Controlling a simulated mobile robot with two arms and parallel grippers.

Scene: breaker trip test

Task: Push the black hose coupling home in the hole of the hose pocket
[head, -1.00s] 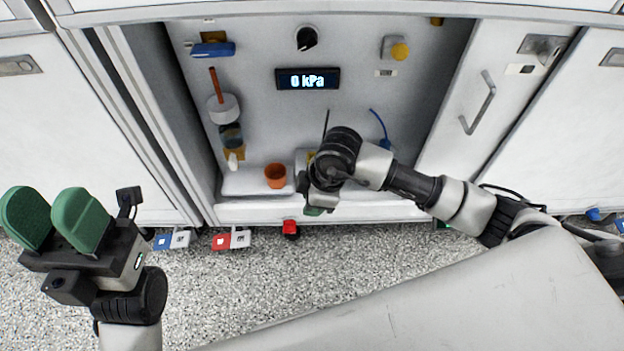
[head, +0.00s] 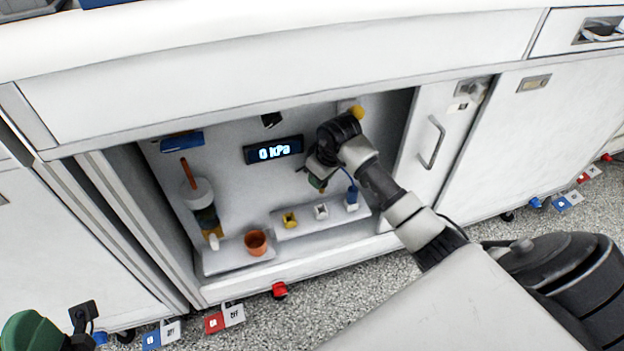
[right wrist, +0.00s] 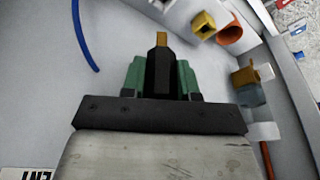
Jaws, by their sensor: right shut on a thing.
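The black hose coupling (right wrist: 158,78), with a brass-coloured tip, is between the green fingers of my right gripper (right wrist: 161,72). In the head view my right gripper (head: 318,182) is in the alcove above a white ledge, apart from the blocks there. A yellow block (head: 290,219) and a white block (head: 321,211) stand on the ledge. In the wrist view the yellow block (right wrist: 203,24) shows a dark opening. I cannot tell which block is the hose pocket. My left gripper (head: 32,332) is cut off at the lower left corner, with one green pad showing.
A blue plug (head: 352,197) with a blue cord stands at the ledge's right end. An orange cup (head: 256,242) sits on the lower left ledge. The display (head: 273,150) reads 0 kPa. The alcove's side walls and the handled door (head: 431,142) bound the space.

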